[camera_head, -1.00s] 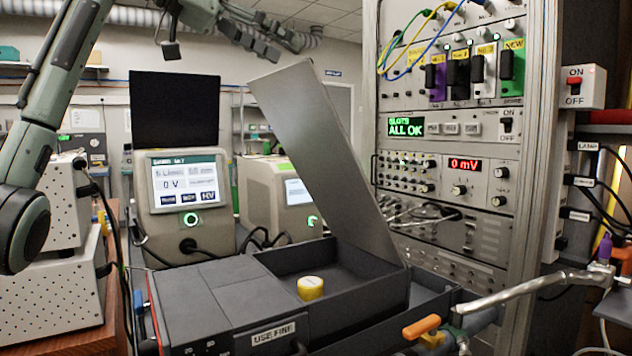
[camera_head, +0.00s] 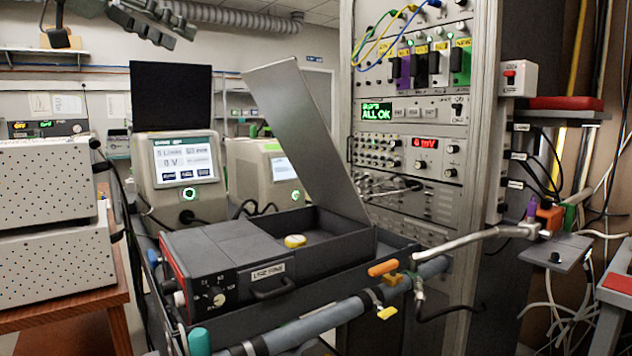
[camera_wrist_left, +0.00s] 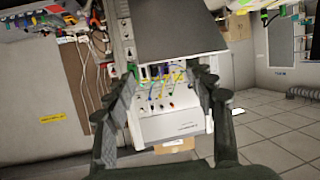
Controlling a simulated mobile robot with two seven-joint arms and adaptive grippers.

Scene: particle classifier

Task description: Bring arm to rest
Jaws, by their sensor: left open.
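My left gripper (camera_head: 120,32) shows at the top left edge of the head view, raised high and partly cut off by the frame. Its fingers are spread with nothing between them. In the left wrist view both fingers (camera_wrist_left: 162,72) also stand apart and empty, with a panel with coloured cables (camera_wrist_left: 160,90) in the background beyond them. The rest of the left arm is outside the head view. My right gripper is in neither view.
A dark case (camera_head: 215,255) with its lid (camera_head: 300,130) raised stands in front; a yellow round piece (camera_head: 295,241) lies inside. An instrument rack (camera_head: 400,180) stands right of it, a screen unit (camera_head: 180,175) behind. Perforated boxes (camera_head: 50,240) sit on the left bench.

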